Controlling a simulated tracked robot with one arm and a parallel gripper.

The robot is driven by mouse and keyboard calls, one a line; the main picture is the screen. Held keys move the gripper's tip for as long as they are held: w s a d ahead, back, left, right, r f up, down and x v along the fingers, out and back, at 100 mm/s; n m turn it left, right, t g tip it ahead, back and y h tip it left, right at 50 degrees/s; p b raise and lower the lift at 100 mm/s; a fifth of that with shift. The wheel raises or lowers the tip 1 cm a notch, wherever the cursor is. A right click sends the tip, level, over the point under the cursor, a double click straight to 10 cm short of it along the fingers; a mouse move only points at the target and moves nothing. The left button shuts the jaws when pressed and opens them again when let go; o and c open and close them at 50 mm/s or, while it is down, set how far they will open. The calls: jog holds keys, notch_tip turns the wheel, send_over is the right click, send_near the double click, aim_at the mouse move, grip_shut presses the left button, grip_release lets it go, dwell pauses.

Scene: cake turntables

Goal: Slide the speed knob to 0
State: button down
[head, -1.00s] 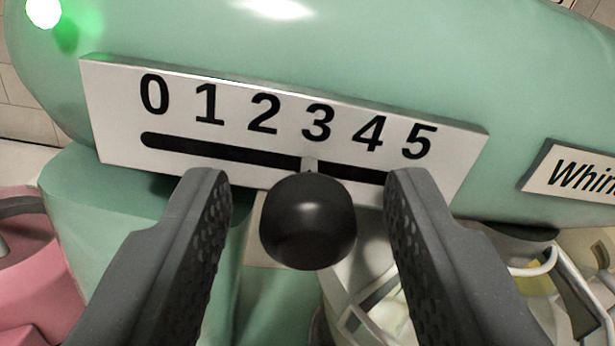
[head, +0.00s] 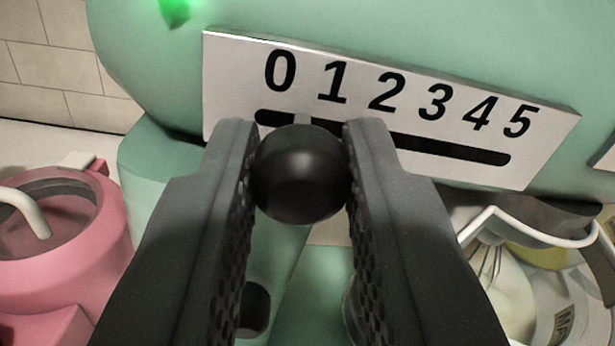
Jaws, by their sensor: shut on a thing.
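The speed knob (head: 302,175) is a round black ball on a short stem, in front of a white scale plate (head: 228,75) marked 0 to 5. The plate is on a mint-green mixer body (head: 350,18). My gripper (head: 301,150) is shut on the knob, one dark finger on each side. The knob's stem shows in the black slot (head: 450,152) between the 0 and the 1, right of the slot's left end. The knob and fingers hide part of the slot.
A pink vessel (head: 40,240) stands at the lower left. A white wire whisk or frame (head: 490,225) and a bowl-like item are at the lower right. A green light (head: 174,10) glows at the top left. Pale tiles (head: 45,50) are behind.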

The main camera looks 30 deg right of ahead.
jog(key=shift+w+a+r, duration=0.15)
jog(key=shift+w+a, duration=0.1)
jog(key=shift+a, duration=0.45)
jog(key=c, duration=1.3)
grip_release()
jog(key=shift+a, duration=0.1)
jog(key=b+v, duration=0.1)
jog(key=v, duration=0.5)
jog(key=b+v, duration=0.1)
jog(key=v, duration=0.6)
jog(key=shift+s+a+f+b, duration=0.1)
jog(key=shift+s+f+b, duration=0.1)
jog(key=shift+s+b, duration=0.15)
